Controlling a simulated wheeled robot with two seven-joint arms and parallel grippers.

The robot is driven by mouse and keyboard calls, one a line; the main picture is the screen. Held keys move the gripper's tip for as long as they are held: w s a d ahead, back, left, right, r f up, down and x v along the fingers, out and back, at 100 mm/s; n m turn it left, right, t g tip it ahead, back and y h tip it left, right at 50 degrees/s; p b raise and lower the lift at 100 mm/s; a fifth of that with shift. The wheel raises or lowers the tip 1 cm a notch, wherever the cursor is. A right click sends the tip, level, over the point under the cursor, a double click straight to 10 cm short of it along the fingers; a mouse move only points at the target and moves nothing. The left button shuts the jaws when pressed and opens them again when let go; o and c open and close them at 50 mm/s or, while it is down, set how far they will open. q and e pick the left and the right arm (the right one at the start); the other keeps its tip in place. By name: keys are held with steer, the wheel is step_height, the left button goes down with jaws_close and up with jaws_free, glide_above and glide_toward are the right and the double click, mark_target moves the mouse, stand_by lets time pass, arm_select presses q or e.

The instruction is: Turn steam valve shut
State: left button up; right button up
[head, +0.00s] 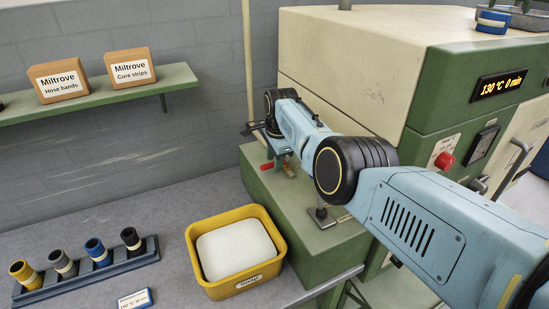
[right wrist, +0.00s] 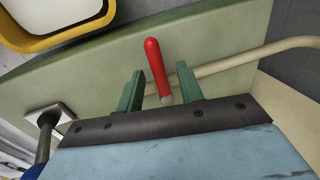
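The steam valve's red lever handle (head: 267,166) shows at the back of the green ledge in the head view, partly hidden by my right gripper (head: 277,154). In the right wrist view the red handle (right wrist: 155,62) lies between the two green fingers of my right gripper (right wrist: 159,70), with its grey end nearer the palm. The fingers are apart, with a visible gap on each side of the handle, so the gripper is open. Whether the fingers are level with the handle is hard to tell. My left gripper is not in view.
A cream pipe (right wrist: 240,62) runs close by the valve. A square plate with a dark knob (head: 321,214) sits on the ledge (head: 300,240). The cream and green machine (head: 350,60) stands behind my right arm. A yellow bin (head: 209,285) stands left of the ledge.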

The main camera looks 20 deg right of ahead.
steer(key=r+p, duration=0.2)
steer(key=r, duration=0.1)
steer(key=shift+s+r+p, duration=0.2)
steer(key=shift+s+p, duration=0.1)
steer(key=shift+p, duration=0.1)
step_height(320, 180, up, 10)
steer(key=s, duration=0.2)
steer(key=shift+d+f, duration=0.1)
steer(key=shift+f, duration=0.1)
